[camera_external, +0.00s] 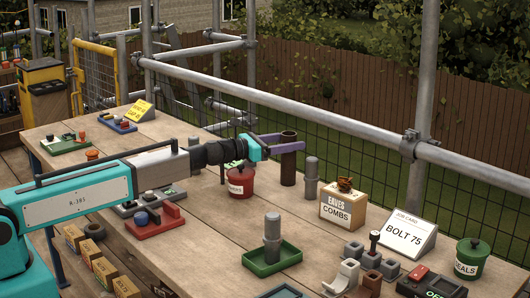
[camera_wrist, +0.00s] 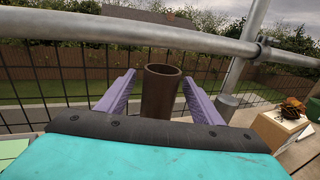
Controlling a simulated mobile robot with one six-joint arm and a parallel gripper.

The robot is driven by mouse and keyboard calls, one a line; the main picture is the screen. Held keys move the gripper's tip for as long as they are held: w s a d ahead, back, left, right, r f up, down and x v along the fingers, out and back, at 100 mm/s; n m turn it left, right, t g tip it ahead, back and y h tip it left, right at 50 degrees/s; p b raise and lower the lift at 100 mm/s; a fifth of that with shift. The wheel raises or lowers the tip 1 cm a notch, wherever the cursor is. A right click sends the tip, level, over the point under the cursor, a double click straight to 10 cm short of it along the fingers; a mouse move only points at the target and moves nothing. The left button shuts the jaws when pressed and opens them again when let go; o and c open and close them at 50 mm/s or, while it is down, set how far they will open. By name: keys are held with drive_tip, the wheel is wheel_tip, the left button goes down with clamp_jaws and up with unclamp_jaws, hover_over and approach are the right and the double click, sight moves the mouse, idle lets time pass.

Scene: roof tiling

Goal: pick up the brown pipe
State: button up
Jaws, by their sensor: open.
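The brown pipe (camera_external: 288,165) stands upright near the far edge of the wooden table, with its open end up. In the wrist view the pipe (camera_wrist: 160,92) stands between the two purple fingers, with a gap on each side. My gripper (camera_external: 291,144) is open around the upper part of the pipe, and its fingers also show in the wrist view (camera_wrist: 160,98). The pipe's lower part is hidden in the wrist view by my gripper's body.
A red pot (camera_external: 240,181) stands just left of the pipe. A grey post (camera_external: 311,180) stands close on its right, and an Eaves Combs box (camera_external: 343,208) is further right. A scaffold rail (camera_external: 300,112) runs behind the table. A green tray (camera_external: 285,258) holds another grey post (camera_external: 272,238).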

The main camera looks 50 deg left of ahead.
drive_tip(key=c, duration=1.4)
drive_tip(key=shift+c, duration=0.2)
drive_tip(key=shift+r, duration=0.1)
wheel_tip(320, 180, up, 10)
drive_tip(key=p, duration=0.2)
drive_tip(key=shift+p, duration=0.4)
